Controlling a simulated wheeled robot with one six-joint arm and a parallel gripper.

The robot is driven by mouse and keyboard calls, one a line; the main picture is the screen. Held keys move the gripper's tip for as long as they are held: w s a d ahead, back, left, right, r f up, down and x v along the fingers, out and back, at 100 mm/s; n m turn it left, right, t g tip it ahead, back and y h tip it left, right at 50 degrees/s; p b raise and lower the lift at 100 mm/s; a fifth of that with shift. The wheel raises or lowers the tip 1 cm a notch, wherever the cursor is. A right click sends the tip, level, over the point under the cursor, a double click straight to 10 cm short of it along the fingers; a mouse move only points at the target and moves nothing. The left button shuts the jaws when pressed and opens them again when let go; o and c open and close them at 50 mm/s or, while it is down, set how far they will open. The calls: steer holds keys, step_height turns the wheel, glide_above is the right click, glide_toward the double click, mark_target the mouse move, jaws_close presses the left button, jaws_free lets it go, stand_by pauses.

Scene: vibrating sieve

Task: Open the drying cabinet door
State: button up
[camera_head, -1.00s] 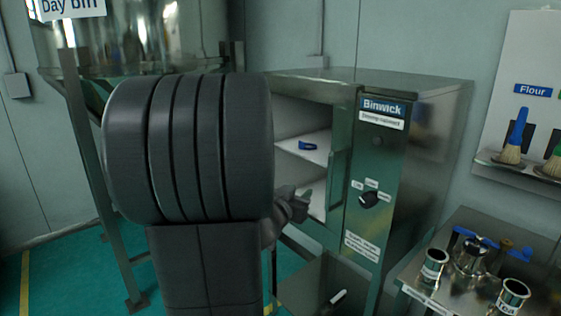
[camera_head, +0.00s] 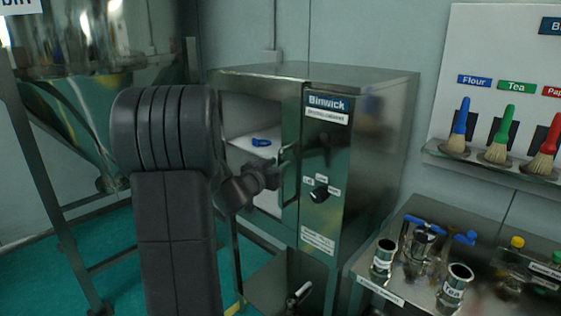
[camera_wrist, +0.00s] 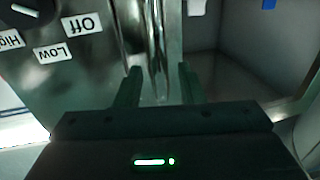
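The drying cabinet (camera_head: 370,150) is a steel box marked Binwick, right of centre in the head view. Its door (camera_head: 290,208) is on the left of the front, beside the control panel, and the lit inside shows there. I cannot tell whether the door stands slightly ajar. The upright bar handle (camera_head: 284,160) is by the panel; it also shows in the wrist view (camera_wrist: 155,45). My gripper (camera_head: 272,176) is at the handle. In the wrist view its two fingers (camera_wrist: 159,84) are apart, with the bar between them and gaps visible; contact is not clear.
A knob (camera_head: 319,193) with Off and Low labels is close to my gripper. A blue item (camera_head: 262,142) lies on the cabinet shelf. A steel side table (camera_head: 408,285) with metal cups stands at right, below a brush rack (camera_head: 490,165). A hopper (camera_head: 90,40) stands at left.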

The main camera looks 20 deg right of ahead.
steer(key=shift+x, duration=1.15)
jaws_close()
